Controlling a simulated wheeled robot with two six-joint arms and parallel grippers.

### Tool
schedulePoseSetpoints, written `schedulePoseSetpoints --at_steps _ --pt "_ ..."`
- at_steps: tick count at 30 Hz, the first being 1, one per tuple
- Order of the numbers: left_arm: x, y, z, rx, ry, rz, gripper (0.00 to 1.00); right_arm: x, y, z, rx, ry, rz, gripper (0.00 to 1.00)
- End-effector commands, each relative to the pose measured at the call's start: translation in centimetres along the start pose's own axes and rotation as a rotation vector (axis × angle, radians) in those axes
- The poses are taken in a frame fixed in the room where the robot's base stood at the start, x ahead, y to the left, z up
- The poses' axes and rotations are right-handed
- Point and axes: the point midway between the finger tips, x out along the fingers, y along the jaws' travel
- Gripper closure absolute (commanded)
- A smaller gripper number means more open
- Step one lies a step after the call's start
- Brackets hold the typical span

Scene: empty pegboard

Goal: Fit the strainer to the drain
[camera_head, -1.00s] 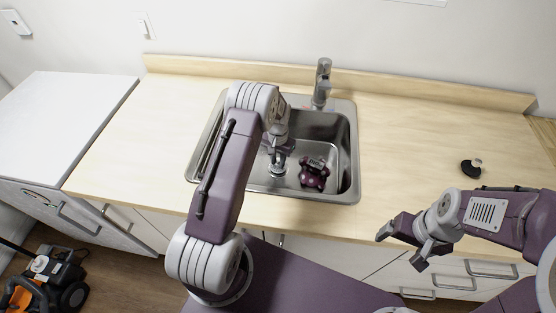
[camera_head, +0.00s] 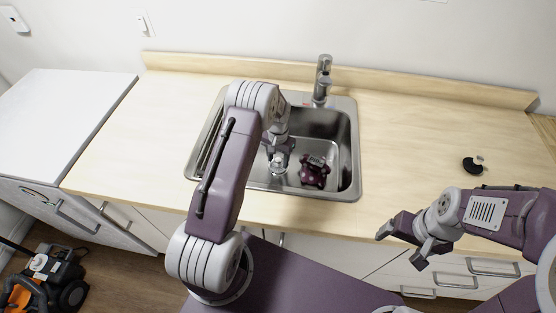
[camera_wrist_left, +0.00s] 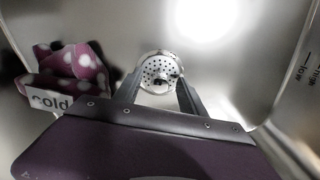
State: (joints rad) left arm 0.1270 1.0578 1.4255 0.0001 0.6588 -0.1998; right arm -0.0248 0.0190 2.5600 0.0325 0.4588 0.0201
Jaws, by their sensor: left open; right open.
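A round silver perforated strainer (camera_wrist_left: 160,72) with a dark centre shows in the left wrist view, at the bottom of the steel sink (camera_head: 345,150). My left gripper (camera_head: 278,163) reaches down into the sink. Its fingers (camera_wrist_left: 158,90) are open, one on each side of the strainer's near edge; I cannot tell whether they touch it. The drain is hidden, and I cannot tell whether the strainer is seated in it. My right gripper (camera_head: 402,243) is open and empty in front of the counter's front edge.
A purple white-dotted object (camera_head: 314,172) with a label reading "cold" lies in the sink, right of my left gripper. The faucet (camera_head: 322,80) stands behind the sink. A round black object with a silver part (camera_head: 474,165) lies on the right counter, which is otherwise clear.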

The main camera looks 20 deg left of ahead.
Motion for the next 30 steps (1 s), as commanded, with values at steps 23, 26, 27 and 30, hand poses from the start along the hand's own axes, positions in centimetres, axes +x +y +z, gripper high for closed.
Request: schedulePoseSetpoints --at_steps 23,26,27,30 --pt "-8.6 0.0 0.0 0.000 0.000 0.000 0.51 0.5 0.0 0.1 0.000 0.000 0.000 0.15" --pt "-8.6 0.0 0.0 0.000 0.000 0.000 0.51 0.5 0.0 0.1 0.000 0.000 0.000 0.15" --pt "-8.6 0.0 0.0 0.000 0.000 0.000 0.51 0.5 0.0 0.1 0.000 0.000 0.000 0.15" --pt "-8.6 0.0 0.0 0.000 0.000 0.000 0.51 0.5 0.0 0.1 0.000 0.000 0.000 0.15"
